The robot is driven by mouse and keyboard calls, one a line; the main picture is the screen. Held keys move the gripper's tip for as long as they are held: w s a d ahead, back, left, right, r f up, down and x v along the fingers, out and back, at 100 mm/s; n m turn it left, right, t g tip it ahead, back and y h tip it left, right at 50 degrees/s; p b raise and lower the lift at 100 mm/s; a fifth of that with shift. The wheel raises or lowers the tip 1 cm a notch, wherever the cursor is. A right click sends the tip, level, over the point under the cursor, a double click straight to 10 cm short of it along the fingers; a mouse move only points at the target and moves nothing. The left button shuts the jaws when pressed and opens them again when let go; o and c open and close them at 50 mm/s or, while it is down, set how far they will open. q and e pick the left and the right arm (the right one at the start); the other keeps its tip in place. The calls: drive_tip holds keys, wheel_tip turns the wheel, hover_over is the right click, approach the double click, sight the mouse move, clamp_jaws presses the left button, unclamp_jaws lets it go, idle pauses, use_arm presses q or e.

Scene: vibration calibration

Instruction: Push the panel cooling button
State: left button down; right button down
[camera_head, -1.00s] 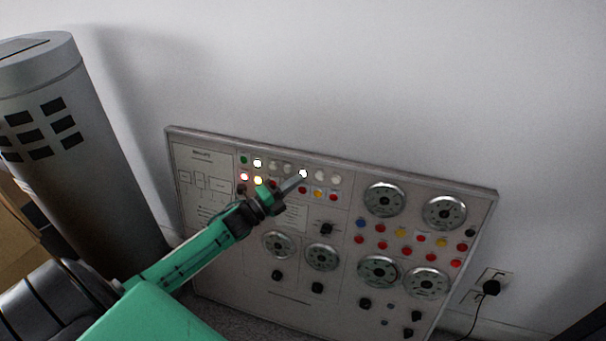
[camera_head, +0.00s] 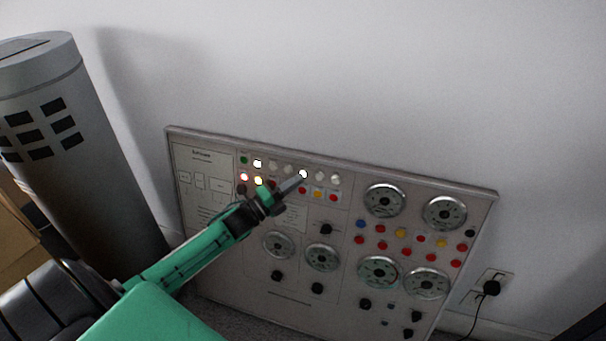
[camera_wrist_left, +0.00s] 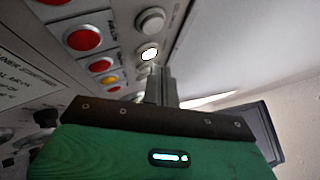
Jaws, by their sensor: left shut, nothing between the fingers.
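The control panel (camera_head: 340,215) leans against the wall, with buttons, lamps and dials on its face. My left gripper (camera_head: 298,178) is shut and empty, with its fingertips at the upper row of round white buttons. One white button (camera_head: 303,174) at the tips is lit; the lit button also shows in the left wrist view (camera_wrist_left: 149,53), just beyond the shut fingers (camera_wrist_left: 158,75). Whether the tips touch it I cannot tell. I cannot read which button is the cooling one. My right gripper is not in view.
A grey cylinder (camera_head: 110,150) with dark slots stands left of the panel. Brown boxes (camera_head: 18,235) are at the far left edge. A socket with a black plug (camera_head: 491,287) is on the wall at the right. The wall above the panel is clear.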

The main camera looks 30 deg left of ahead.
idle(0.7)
use_arm(q)
drive_tip(key=shift+w+a+f, duration=0.1)
drive_tip(key=shift+w, duration=0.3)
drive_tip(key=shift+w+a+b, duration=0.1)
drive_tip(key=shift+w+b, duration=0.25)
drive_tip(key=shift+b, duration=0.1)
idle(0.4)
drive_tip(key=shift+s+d+p, duration=0.2)
drive_tip(key=shift+s+p, duration=0.35)
drive_tip(key=shift+s, duration=0.2)
